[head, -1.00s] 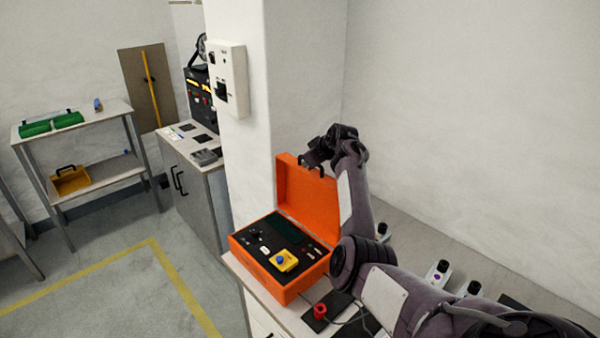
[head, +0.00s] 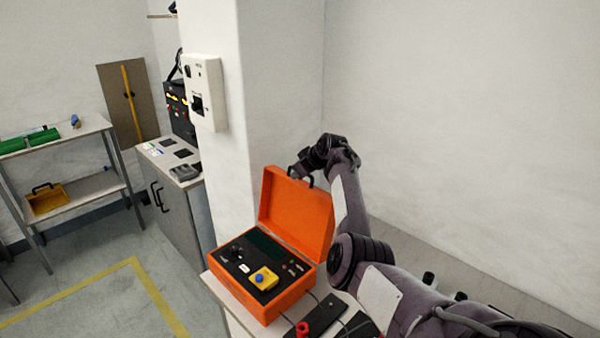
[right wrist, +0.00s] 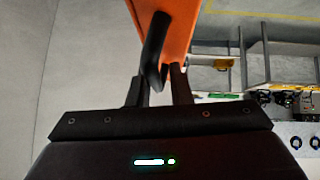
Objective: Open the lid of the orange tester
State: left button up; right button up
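The orange tester (head: 285,303) stands on a worktop with its lid (head: 295,212) raised and leaning slightly back. Its dark panel carries a yellow block with a blue knob (head: 263,279). The lid's black handle (head: 300,176) is on its top edge. My right gripper (head: 298,170) is at this handle, behind the lid's top. In the right wrist view the fingers of the right gripper (right wrist: 160,85) stand apart, with the handle (right wrist: 157,48) reaching down towards the gap between them; I cannot tell whether they touch it. My left gripper is not in view.
A white pillar (head: 215,190) with a wall box (head: 205,92) rises behind and left of the tester. A red plug-like part (head: 302,329) lies in front of it. A grey cabinet (head: 183,207) and a shelf table (head: 75,190) stand further left. The floor there is clear.

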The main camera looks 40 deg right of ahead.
jog(key=shift+o, duration=1.3)
jog(key=shift+b+v, duration=1.15)
jog(key=shift+v, duration=2.7)
